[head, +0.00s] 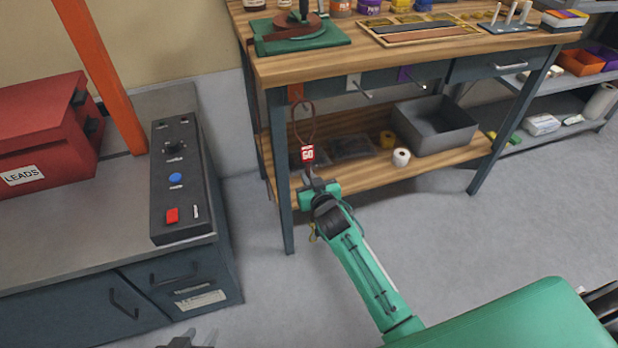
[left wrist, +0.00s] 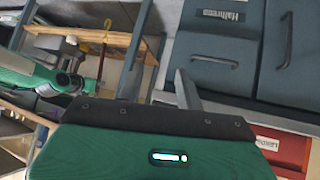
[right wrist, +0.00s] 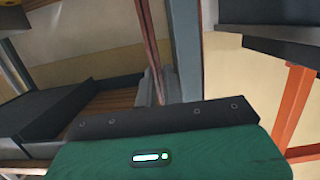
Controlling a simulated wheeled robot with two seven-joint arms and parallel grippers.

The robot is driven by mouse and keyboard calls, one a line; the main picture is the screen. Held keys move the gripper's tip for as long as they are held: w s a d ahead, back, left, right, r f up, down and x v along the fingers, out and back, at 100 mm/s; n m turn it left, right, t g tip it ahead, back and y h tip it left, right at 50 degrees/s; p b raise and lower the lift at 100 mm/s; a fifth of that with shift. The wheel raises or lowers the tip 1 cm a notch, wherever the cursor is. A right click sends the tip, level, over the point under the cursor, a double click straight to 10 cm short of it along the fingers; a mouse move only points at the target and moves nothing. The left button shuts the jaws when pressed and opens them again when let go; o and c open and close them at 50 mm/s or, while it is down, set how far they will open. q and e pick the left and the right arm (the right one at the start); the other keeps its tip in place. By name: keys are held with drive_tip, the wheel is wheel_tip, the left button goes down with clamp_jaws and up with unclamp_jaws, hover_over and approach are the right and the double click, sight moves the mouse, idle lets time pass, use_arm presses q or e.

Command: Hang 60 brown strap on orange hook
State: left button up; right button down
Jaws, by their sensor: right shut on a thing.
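The brown strap (head: 294,122) forms an upright loop with a red tag marked 60 (head: 307,155) below it. My right gripper (head: 319,186) is shut on the strap's lower end, under the tag. The strap also rises from the fingers in the right wrist view (right wrist: 148,35). The loop's top is close to the orange hook (head: 296,92) on the workbench's front edge. I cannot tell whether the loop is around the hook or only in front of it. My left gripper (head: 190,340) is empty at the bottom edge, its fingers apart.
A white hook plate (head: 354,82) and a purple one (head: 404,73) are to the right of the orange hook. A grey bin (head: 436,130) stands on the lower shelf. A dark control box (head: 178,190) and a red LEADS box (head: 40,130) stand at left. The floor between is clear.

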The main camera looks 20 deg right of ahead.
drive_tip(key=c, duration=1.5)
unclamp_jaws()
drive_tip(key=shift+o, duration=0.2)
drive_tip(key=shift+s, duration=0.1)
